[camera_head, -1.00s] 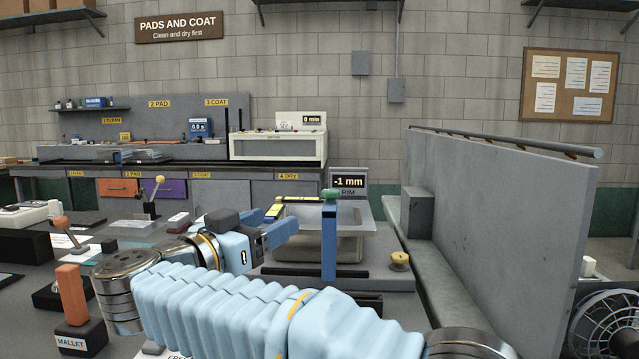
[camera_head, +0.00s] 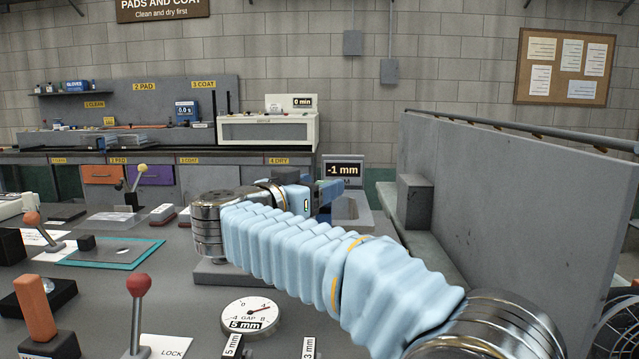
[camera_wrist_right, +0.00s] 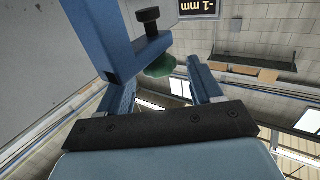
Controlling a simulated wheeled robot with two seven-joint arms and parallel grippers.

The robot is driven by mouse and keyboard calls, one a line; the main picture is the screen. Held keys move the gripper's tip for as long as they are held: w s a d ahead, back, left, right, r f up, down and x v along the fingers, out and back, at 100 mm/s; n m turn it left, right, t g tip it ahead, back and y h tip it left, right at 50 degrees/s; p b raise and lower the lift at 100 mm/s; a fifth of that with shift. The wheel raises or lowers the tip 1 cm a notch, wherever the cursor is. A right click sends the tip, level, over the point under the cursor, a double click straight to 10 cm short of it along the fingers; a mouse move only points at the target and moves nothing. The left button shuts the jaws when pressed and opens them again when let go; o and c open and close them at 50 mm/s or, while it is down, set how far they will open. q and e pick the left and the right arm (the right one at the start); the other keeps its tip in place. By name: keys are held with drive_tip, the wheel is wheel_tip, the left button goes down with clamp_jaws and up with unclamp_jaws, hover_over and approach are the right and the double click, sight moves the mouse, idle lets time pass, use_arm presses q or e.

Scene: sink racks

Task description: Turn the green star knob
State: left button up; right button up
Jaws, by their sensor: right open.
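The green star knob (camera_wrist_right: 162,66) shows in the right wrist view, on a blue frame (camera_wrist_right: 92,38) with a black knob-topped screw (camera_wrist_right: 150,22) beside it. In the head view the knob is hidden behind my right arm and gripper. My right gripper (camera_head: 328,192) is at the blue frame in the head view. In the wrist view its two fingers (camera_wrist_right: 162,95) are apart, and the green knob shows beyond and between them, nearer the left finger. I cannot tell whether a finger touches it. My left gripper is not in view.
A "-1 mm" display (camera_head: 343,170) stands behind the gripper. A grey partition (camera_head: 500,190) rises on the right.

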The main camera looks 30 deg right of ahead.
drive_tip(key=shift+w+d, duration=0.3)
drive_tip(key=shift+d, duration=0.3)
drive_tip(key=c, duration=1.1)
drive_tip(key=shift+o, duration=0.2)
drive_tip(key=shift+n+t+y, duration=0.3)
drive_tip(key=shift+t, duration=0.1)
